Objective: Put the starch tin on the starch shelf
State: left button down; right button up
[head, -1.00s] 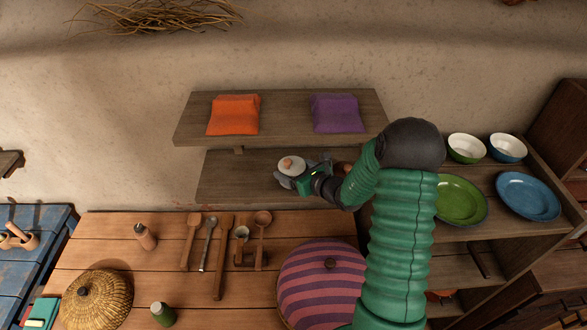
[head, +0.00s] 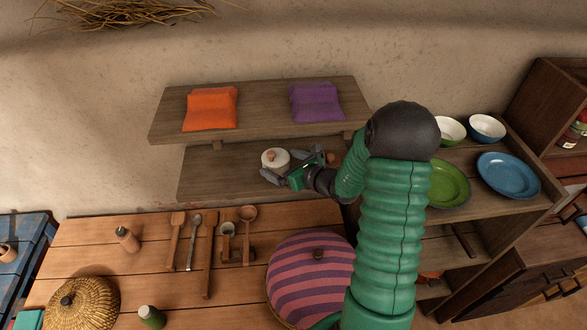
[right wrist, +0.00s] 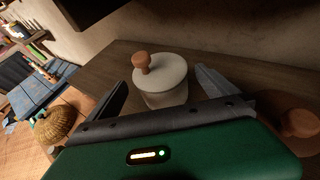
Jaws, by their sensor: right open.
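The starch tin, a round white tin (head: 275,160) with a brown knob on its lid, stands upright on the lower wall shelf (head: 215,170). My right gripper (head: 291,168) is open just in front of it, to its right in the head view. In the right wrist view the tin (right wrist: 163,82) stands beyond the palm, between the spread fingers, with gaps on both sides. The palm hides the tin's lower part there. My left gripper is not in view.
The upper shelf (head: 260,105) holds an orange bundle (head: 210,108) and a purple bundle (head: 316,102). A brown-topped thing (right wrist: 300,122) stands right of my gripper. Plates and bowls stand at right.

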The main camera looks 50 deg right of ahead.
jog(key=d+b+v, duration=0.1)
jog(key=v, duration=0.8)
jog(key=s+a+f+m+g, duration=0.2)
jog(key=a+m+g, duration=0.1)
jog(key=a+m, duration=0.5)
jog(key=s+a+f+m+g, duration=0.3)
jog(key=a+m, duration=0.6)
jog(key=m, duration=0.6)
jog(key=s+a+f+m+g+y, duration=0.1)
jog(key=s+a+f+m+g, duration=0.1)
jog(key=a+m, duration=0.7)
jog(key=shift+s+f+m+g, duration=0.3)
jog(key=shift+f+m+g, duration=0.45)
jog(key=shift+m+g, duration=0.75)
jog(key=shift+s+a+r, duration=0.1)
jog(key=shift+a, duration=0.2)
